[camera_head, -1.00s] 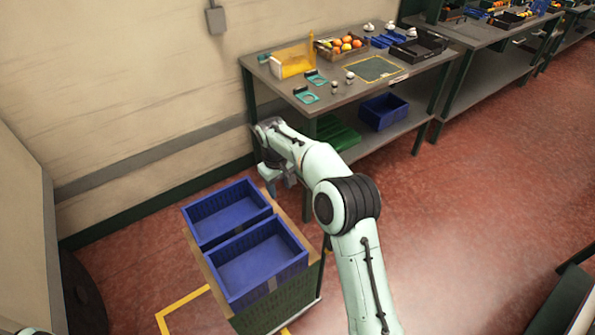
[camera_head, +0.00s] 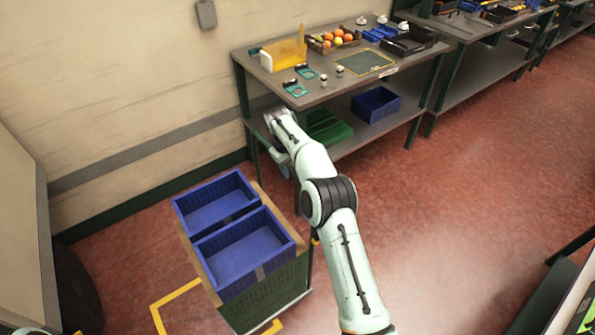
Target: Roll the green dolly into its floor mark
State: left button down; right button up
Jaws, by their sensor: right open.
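The green dolly (camera_head: 276,298) stands on the red floor at lower left, with a wooden-edged top and two blue crates, a rear one (camera_head: 186,217) and a front one (camera_head: 212,284). The yellow floor mark (camera_head: 172,294) shows as a corner at the dolly's left and a short piece at its front edge. The dolly stands over part of the mark and hides the rest. My right gripper (camera_head: 284,166) is open, beyond the dolly's far right corner and apart from it, near the workbench leg. Its fingers are small and partly hidden by my arm. My left gripper is out of view.
A workbench (camera_head: 300,100) with oranges and small items on top stands behind. Its lower shelf holds a green crate (camera_head: 327,127) and a blue bin (camera_head: 376,104). A wall is at left, with a dark round object (camera_head: 78,290) near it.

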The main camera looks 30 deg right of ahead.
jog(key=shift+w+d+f, duration=0.1)
jog(key=shift+d+f, duration=0.05)
jog(key=shift+f, duration=0.6)
